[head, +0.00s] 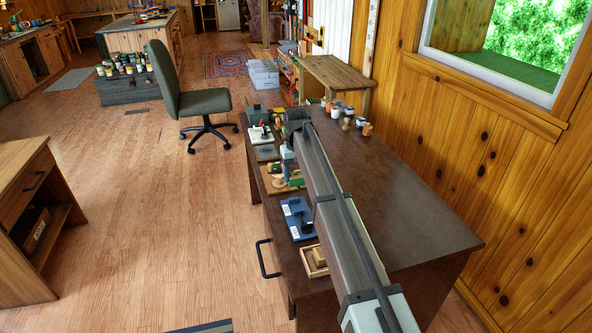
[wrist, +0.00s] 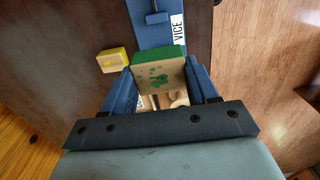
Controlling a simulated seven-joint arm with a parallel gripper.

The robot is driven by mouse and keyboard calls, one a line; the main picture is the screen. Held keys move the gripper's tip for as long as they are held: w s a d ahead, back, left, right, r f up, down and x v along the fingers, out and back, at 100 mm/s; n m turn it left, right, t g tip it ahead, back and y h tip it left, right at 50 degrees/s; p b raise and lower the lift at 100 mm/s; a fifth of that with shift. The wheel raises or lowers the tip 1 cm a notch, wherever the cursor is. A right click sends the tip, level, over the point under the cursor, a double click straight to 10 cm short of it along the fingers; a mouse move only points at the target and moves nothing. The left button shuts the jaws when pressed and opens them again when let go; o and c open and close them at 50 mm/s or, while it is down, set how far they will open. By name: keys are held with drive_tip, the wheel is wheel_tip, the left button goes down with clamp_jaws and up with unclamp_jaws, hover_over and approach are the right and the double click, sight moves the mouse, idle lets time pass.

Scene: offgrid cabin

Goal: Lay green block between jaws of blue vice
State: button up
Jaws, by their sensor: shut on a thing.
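The green block (wrist: 160,72), bare wood with a green face and green specks, sits between the two blue fingers of my gripper (wrist: 162,80) in the wrist view. The fingers are shut on it. The blue vice (wrist: 150,34), with a white VICE label, lies just beyond the block in that view. In the head view the vice (head: 294,212) stands on the dark bench, partly hidden by my arm. My gripper (head: 287,160) shows there beyond the vice, largely hidden by my arm. The block's height above the bench cannot be told.
A yellow-topped block (wrist: 113,60) lies left of the held block. A wooden tray (head: 313,263) stands on the near side of the vice. Several small jars (head: 340,112) stand at the bench's far side. The right part of the bench top (head: 420,200) is clear.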

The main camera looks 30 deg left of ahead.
sight(296, 184)
drive_tip(key=shift+f, duration=5.3)
drive_tip(key=shift+f, duration=0.65)
drive_tip(key=o, duration=1.4)
drive_tip(key=shift+r, duration=0.15)
drive_tip(key=shift+r, duration=3.35)
